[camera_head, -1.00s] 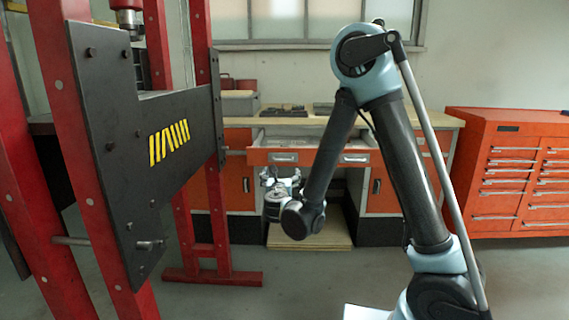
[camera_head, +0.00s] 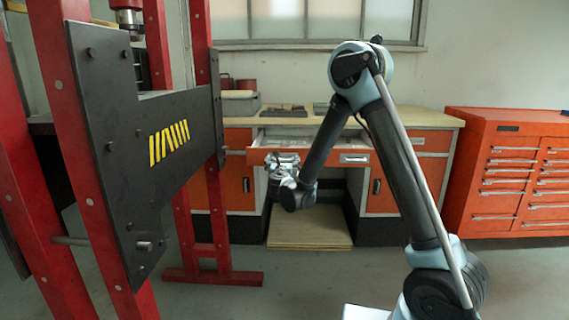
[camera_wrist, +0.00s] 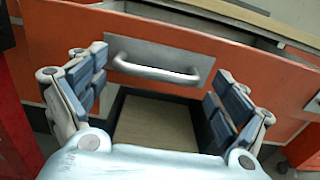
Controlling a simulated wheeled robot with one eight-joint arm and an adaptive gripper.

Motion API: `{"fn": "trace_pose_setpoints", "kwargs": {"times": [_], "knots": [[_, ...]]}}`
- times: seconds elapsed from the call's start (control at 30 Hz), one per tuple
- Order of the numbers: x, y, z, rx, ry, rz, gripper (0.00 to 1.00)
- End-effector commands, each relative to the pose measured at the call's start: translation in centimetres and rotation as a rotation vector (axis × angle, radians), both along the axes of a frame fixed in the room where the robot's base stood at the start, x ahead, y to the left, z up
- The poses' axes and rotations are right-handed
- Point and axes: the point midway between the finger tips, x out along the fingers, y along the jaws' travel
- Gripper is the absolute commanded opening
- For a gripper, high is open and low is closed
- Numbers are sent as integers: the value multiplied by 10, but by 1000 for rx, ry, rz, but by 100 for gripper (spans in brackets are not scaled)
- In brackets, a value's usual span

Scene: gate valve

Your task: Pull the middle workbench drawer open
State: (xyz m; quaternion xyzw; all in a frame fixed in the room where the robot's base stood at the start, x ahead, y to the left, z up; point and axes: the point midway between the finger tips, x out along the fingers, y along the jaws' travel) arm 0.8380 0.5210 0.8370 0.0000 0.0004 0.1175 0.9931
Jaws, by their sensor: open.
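The middle workbench drawer (camera_head: 318,158) has an orange front and stands out a little from the bench, with its open top showing. In the wrist view its front (camera_wrist: 200,40) carries a silver bar handle (camera_wrist: 155,70) on a grey plate. My gripper (camera_wrist: 155,95) is open, with one finger on each side of the handle and the handle slightly beyond the fingertips. No contact with the handle shows. In the head view my gripper (camera_head: 284,165) is at the left part of the drawer front and hides the left handle. The right handle (camera_head: 354,158) is visible.
A red press frame with a black plate (camera_head: 150,150) stands close at the left. The wooden worktop (camera_head: 400,118) runs above the drawer. A red tool cabinet (camera_head: 510,170) is at the right. A wooden board (camera_head: 310,228) lies below the drawer; floor in front is clear.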

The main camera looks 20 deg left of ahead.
Motion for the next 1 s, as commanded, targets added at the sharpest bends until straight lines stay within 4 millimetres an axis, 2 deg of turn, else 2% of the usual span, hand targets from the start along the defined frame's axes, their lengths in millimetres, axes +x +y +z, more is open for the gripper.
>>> {"fn": "trace_pose_setpoints", "kwargs": {"times": [0.2,0.53,0.77,0.9,1.0], "knots": [[17,4,0,0,0,0,92],[19,5,0,0,0,0,92],[19,4,0,0,0,-1,40],[22,4,0,0,0,-2,38],[32,6,0,0,0,-4,37]]}}
